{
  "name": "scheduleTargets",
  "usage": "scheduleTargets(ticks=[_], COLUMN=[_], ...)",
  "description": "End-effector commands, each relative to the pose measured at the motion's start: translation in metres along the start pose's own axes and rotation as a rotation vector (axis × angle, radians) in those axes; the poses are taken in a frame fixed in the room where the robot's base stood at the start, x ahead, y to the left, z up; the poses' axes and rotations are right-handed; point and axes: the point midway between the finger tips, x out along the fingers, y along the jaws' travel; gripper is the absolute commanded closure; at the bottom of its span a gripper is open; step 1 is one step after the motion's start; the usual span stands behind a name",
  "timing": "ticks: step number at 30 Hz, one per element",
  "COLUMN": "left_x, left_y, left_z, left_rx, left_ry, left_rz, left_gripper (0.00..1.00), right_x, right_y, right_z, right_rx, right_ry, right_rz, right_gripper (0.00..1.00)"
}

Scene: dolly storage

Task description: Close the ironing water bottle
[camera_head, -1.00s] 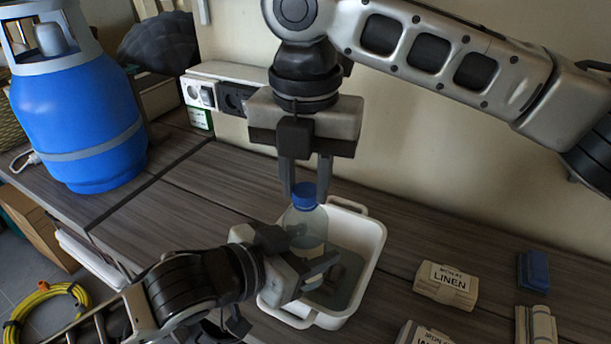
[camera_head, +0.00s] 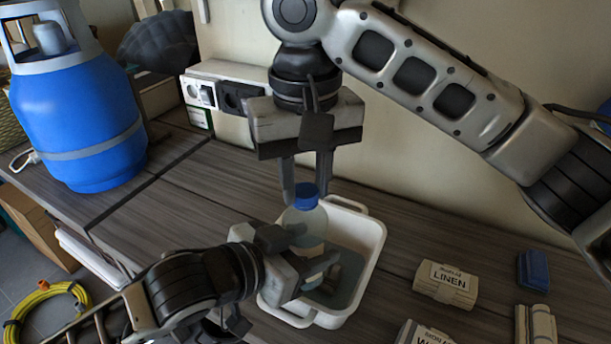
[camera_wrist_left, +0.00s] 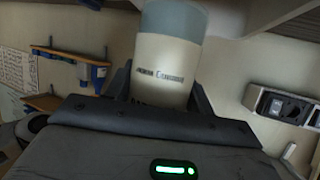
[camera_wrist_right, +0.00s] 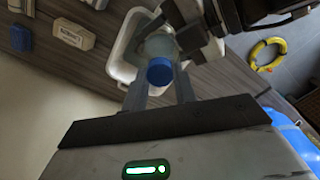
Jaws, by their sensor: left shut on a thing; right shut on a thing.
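A clear bottle (camera_head: 305,224) with a pale label and a blue cap (camera_head: 306,196) stands upright over a white basin (camera_head: 375,232). My left gripper (camera_head: 318,268) is shut around the bottle's lower body. In the left wrist view the bottle (camera_wrist_left: 165,65) sits between its fingers. My right gripper (camera_head: 305,183) points down from above and is shut on the cap, one finger on each side. The right wrist view shows the cap (camera_wrist_right: 160,71) between the fingers. The cap is on the bottle's neck; the thread is hidden, so I cannot tell how tight it is.
A blue gas cylinder (camera_head: 80,115) stands at the left. Wall sockets (camera_head: 215,94) are behind the counter. A linen label block (camera_head: 446,284) and a small blue object (camera_head: 533,269) lie at the right. A yellow hose coil (camera_head: 45,310) is on the floor.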

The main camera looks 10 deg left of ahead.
Motion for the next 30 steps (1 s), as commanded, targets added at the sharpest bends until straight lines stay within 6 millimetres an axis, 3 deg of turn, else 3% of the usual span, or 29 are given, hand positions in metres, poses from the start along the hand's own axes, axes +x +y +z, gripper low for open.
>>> scheduleTargets(ticks=[4,8,9,11,20,30], left_x=[0.0,0.0,0.0,0.0,0.0,0.0], left_y=[0.0,0.0,0.0,0.0,0.0,0.0], left_z=[0.0,0.0,0.0,0.0,0.0,0.0], left_rx=[0.0,0.0,0.0,0.0,0.0,0.0], left_ry=[0.0,0.0,0.0,0.0,0.0,0.0], left_rz=[-0.001,0.0,0.0,0.0,0.0,0.0], left_gripper=[1.0,1.0,1.0,1.0,1.0,1.0], right_x=[0.0,0.0,0.0,0.0,-0.002,-0.042], right_y=[0.0,0.0,0.0,0.0,0.0,0.0], right_z=[0.0,0.0,0.0,0.0,0.0,-0.001], right_rx=[0.266,0.251,0.25,0.25,0.248,0.248], right_ry=[0.0,0.0,0.0,0.0,0.001,0.002], right_rz=[0.0,0.0,0.0,0.0,0.0,0.001], right_gripper=[1.0,1.0,0.67,0.51,0.51,0.51])
